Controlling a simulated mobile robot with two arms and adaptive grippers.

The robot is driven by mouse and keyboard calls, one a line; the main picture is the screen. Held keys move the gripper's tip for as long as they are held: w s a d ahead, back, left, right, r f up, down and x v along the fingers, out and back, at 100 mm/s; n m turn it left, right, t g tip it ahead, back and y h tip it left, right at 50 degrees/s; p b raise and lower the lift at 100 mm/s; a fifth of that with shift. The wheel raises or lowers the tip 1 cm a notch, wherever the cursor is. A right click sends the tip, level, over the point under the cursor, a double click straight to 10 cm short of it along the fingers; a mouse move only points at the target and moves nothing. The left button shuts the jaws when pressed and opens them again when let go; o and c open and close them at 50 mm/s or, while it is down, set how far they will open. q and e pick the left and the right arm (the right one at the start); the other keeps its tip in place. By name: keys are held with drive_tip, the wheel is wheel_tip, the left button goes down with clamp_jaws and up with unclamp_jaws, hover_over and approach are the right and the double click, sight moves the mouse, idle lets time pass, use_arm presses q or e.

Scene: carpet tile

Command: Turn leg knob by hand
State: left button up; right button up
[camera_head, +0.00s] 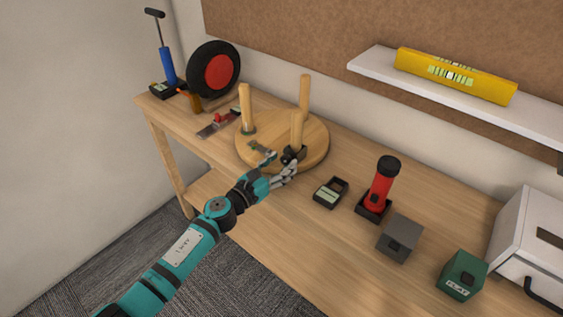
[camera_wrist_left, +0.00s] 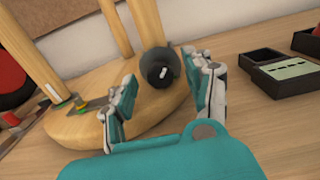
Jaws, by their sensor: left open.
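A round wooden stool top (camera_head: 250,149) lies on the workbench with its legs pointing up. A dark knob (camera_head: 290,155) sits at the base of the nearest leg (camera_head: 296,128); it also shows in the wrist view (camera_wrist_left: 158,66), round and dark with a white mark on its face. My left gripper (camera_head: 283,163) is at the front edge of the stool top, close to the knob. In the wrist view its fingers (camera_wrist_left: 163,76) are spread, one on each side of the knob, with gaps visible. Whether a fingertip touches it, I cannot tell. My right gripper is out of view.
A black meter-like box (camera_head: 331,193), a red flashlight (camera_head: 380,188), a grey box (camera_head: 400,238) and a green box (camera_head: 463,276) stand to the right. A red-and-black disc (camera_head: 217,70) stands at the back left. A shelf holds a yellow level (camera_head: 455,76).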

use_arm(q)
drive_tip(key=shift+w+d, duration=0.2)
drive_tip(key=shift+w, duration=0.05)
clamp_jaws()
drive_tip(key=n, duration=0.4)
drive_tip(key=shift+a, duration=0.1)
idle(0.3)
unclamp_jaws()
